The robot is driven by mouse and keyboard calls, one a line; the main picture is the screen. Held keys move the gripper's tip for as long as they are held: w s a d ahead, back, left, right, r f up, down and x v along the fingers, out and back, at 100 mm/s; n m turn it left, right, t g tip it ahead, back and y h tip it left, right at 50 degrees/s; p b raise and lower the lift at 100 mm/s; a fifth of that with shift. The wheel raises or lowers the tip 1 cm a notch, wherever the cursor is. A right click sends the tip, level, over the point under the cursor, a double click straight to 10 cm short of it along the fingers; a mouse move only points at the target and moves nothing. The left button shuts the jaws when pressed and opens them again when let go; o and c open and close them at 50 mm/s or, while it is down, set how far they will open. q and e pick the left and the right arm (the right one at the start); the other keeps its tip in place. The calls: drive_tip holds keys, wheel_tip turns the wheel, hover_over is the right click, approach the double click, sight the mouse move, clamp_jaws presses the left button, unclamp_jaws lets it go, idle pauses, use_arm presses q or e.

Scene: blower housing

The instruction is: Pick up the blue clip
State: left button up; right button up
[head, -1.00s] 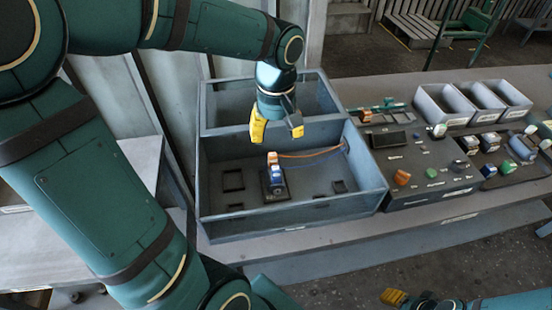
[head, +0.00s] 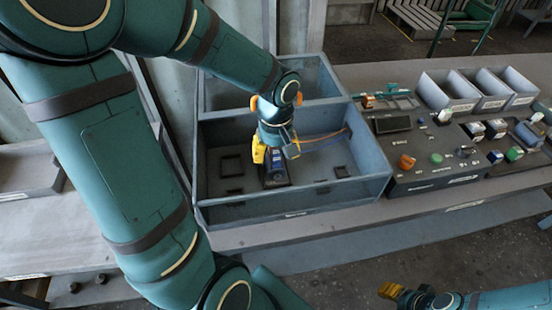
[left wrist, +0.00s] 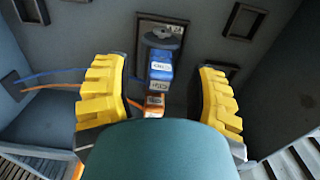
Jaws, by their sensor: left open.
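The blue clip (head: 277,162) stands on a dark base inside the open grey-blue housing (head: 345,191); it has white labels and partly hides behind my left gripper. It also shows in the left wrist view (left wrist: 160,72), between the finger lines and beyond the tips. An orange clip (left wrist: 154,101) sits right beside it, with orange and blue wires running off to the left. My left gripper (head: 275,153) is open, pointing down over the clips with one yellow finger on each side; whether it touches them I cannot tell. My right gripper (head: 396,293) shows only in part at the bottom.
The housing walls rise around the clips, with a dividing wall behind. To the right are a control panel (head: 430,178) with knobs and several grey bins (head: 448,92). Free housing floor lies left and right of the dark base.

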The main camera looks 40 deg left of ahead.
use_arm(q)
drive_tip(key=shift+f, duration=0.9)
drive_tip(key=shift+o, duration=0.2)
drive_tip(key=c, duration=1)
drive_tip(key=shift+r, duration=0.1)
